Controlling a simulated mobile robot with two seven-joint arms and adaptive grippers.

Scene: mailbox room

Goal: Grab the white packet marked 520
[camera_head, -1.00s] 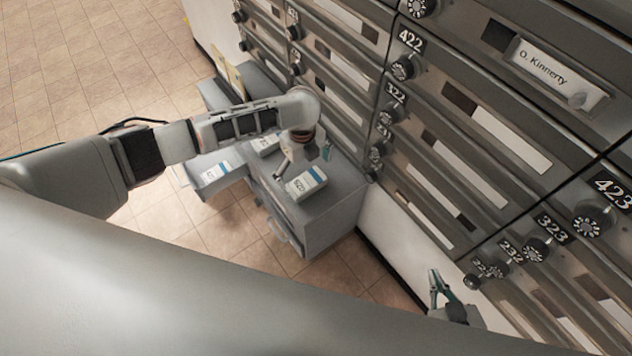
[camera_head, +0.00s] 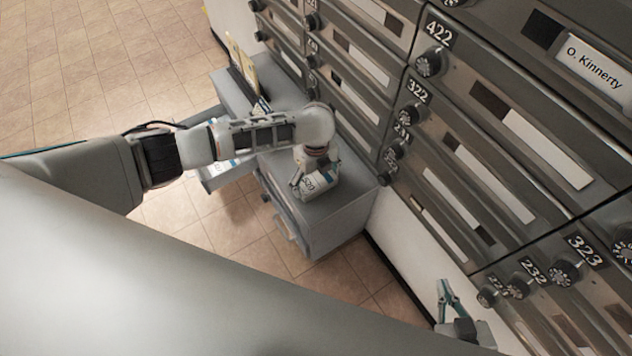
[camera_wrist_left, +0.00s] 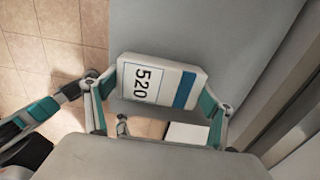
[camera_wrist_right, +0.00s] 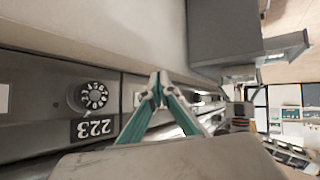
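The white packet marked 520 (camera_head: 322,182) has a blue stripe and lies on top of a grey cabinet (camera_head: 338,216). In the left wrist view the packet (camera_wrist_left: 155,82) is between the two fingers. My left gripper (camera_head: 314,178) is down around it, with teal pads (camera_wrist_left: 160,92) close against its two ends. Whether they press on it is not clear. The arm hides part of the packet in the head view. My right gripper (camera_head: 444,296) is away at the lower right, empty, its fingertips together in the right wrist view (camera_wrist_right: 158,86).
A wall of grey mailboxes (camera_head: 480,130) with numbered knobs fills the right side, close to the cabinet. A second white packet (camera_head: 222,166) lies to the left, partly behind my arm. Upright envelopes (camera_head: 240,62) stand farther back. Tiled floor (camera_head: 90,70) is clear at the left.

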